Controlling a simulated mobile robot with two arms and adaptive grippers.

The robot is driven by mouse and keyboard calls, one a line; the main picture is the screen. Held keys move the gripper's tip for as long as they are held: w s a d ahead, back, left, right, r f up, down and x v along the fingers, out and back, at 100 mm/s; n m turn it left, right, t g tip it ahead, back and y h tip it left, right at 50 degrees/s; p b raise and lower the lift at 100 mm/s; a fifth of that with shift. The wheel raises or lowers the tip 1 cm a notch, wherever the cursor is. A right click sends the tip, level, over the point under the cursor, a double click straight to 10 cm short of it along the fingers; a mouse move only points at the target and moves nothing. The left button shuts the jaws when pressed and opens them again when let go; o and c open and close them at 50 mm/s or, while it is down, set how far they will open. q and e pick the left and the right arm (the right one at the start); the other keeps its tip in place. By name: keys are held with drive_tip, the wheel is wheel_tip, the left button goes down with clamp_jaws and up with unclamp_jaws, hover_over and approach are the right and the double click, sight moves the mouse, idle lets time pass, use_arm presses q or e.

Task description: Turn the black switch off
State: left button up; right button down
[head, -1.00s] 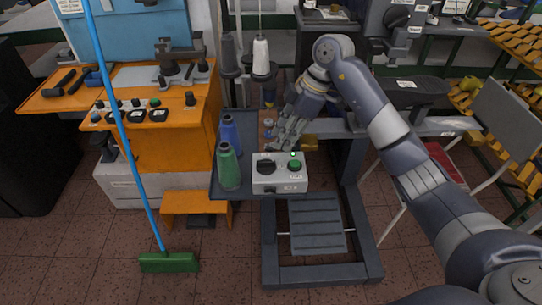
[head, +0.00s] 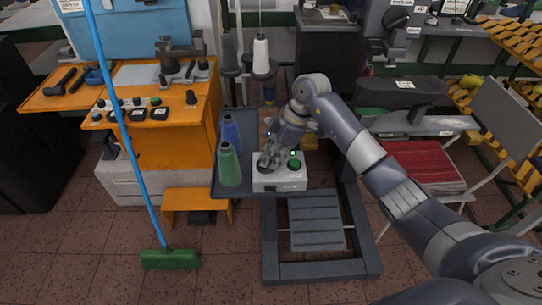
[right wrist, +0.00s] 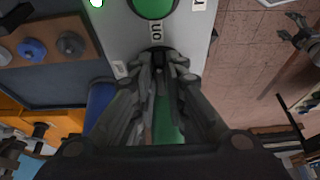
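The grey control box (head: 283,183) stands at the front of a dark blue shelf. It has a green button (head: 294,163), also large at the top of the right wrist view (right wrist: 153,6). The black switch (right wrist: 157,50) is left of the button and mostly hidden by my fingers; a dark bit shows below the "ON" label. My right gripper (head: 266,164) is down at the switch. In the right wrist view its fingers (right wrist: 165,65) converge closely on the switch and look shut on it. The switch's turn angle is hidden. My left gripper is not in view.
A green spool (head: 229,166) and a blue spool (head: 230,133) stand just left of the box. An orange machine (head: 178,147) is further left, with a blue-handled broom (head: 130,150) before it. Red material (head: 425,165) lies at the right.

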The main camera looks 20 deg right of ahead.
drive_tip(key=shift+n, duration=0.3)
drive_tip(key=n, duration=0.1)
drive_tip(key=n+g, duration=0.1)
drive_tip(key=shift+w+d+n, duration=0.1)
drive_tip(key=shift+w+n, duration=0.15)
drive_tip(key=shift+n, duration=0.05)
drive_tip(key=n, duration=0.1)
drive_tip(key=n+g+b, duration=0.1)
drive_tip(key=n, duration=0.1)
drive_tip(key=n+g+b, duration=0.1)
drive_tip(key=shift+w+n, duration=0.3)
drive_tip(key=n+b, duration=0.1)
drive_tip(key=n, duration=0.1)
drive_tip(key=n+g+h+b, duration=0.1)
drive_tip(key=n+b, duration=0.3)
drive_tip(key=shift+w+a+g+h, duration=0.25)
drive_tip(key=shift+a+g+h, duration=0.05)
drive_tip(key=shift+a+g, duration=0.1)
drive_tip(key=shift+w+a+n+g+h+b, duration=0.15)
drive_tip(key=shift+n+h+b, duration=0.3)
drive_tip(key=shift+n, duration=0.55)
drive_tip(key=shift+s+n+g+h+b, duration=0.2)
drive_tip(key=shift+n+b, duration=0.4)
drive_tip(key=shift+n, duration=0.4)
drive_tip(key=c, duration=1.7)
unclamp_jaws()
